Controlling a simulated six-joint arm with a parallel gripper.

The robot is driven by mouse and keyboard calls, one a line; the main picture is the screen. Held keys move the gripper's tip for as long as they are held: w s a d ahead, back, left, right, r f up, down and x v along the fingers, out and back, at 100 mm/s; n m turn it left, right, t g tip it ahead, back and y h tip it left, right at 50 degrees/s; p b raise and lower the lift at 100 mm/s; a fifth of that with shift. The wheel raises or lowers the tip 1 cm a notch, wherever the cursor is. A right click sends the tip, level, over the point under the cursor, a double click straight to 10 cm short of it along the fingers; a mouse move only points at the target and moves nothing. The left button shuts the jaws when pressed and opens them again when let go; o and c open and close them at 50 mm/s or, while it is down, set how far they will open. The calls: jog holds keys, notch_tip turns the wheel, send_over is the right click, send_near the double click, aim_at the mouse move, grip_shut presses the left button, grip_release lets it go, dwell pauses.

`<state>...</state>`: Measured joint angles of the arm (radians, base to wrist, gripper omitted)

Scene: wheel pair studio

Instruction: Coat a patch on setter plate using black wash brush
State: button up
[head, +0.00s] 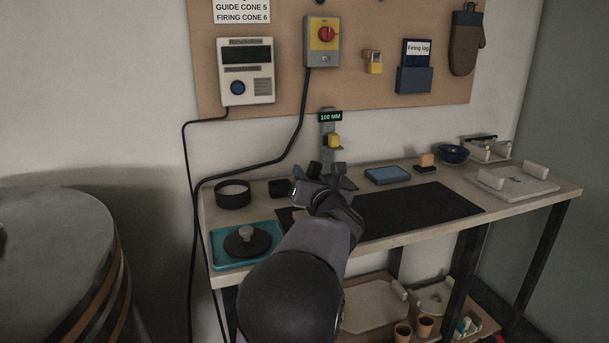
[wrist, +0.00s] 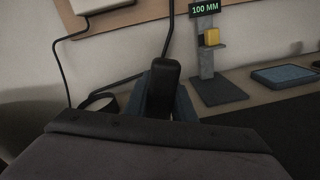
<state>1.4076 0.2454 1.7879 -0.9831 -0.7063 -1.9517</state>
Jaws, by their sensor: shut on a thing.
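My gripper (head: 330,178) is above the back of the bench, left of its middle. It is shut on a dark upright handle (wrist: 163,88), which I take to be the black wash brush. The handle's top also shows in the head view (head: 314,169). Its bristles are hidden. A pale flat slab (head: 520,186) with white rolls at its sides lies at the bench's right end, apart from my gripper. It looks like the setter plate. I cannot make out a coated patch on it.
A black round dish (head: 233,193) and a small black pot (head: 279,188) stand at left, behind a teal tray (head: 222,262). A gauge stand reading 100 MM (head: 331,128) rises behind my gripper. A blue pad (head: 387,175) and blue bowl (head: 452,153) line the back.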

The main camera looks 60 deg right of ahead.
jog(key=shift+b+v, duration=0.55)
jog(key=shift+v, duration=1.5)
jog(key=shift+d, duration=0.1)
jog(key=shift+f+b, duration=0.7)
jog(key=shift+b, duration=0.05)
jog(key=shift+s, duration=0.1)
jog(key=shift+b+v, duration=0.6)
jog(key=shift+v, duration=1.65)
jog(key=shift+d+b, duration=0.1)
jog(key=shift+b, duration=0.35)
jog(key=shift+d, duration=0.1)
jog(key=shift+b+x, duration=0.3)
jog(key=shift+x, duration=1.85)
jog(key=shift+r, duration=0.2)
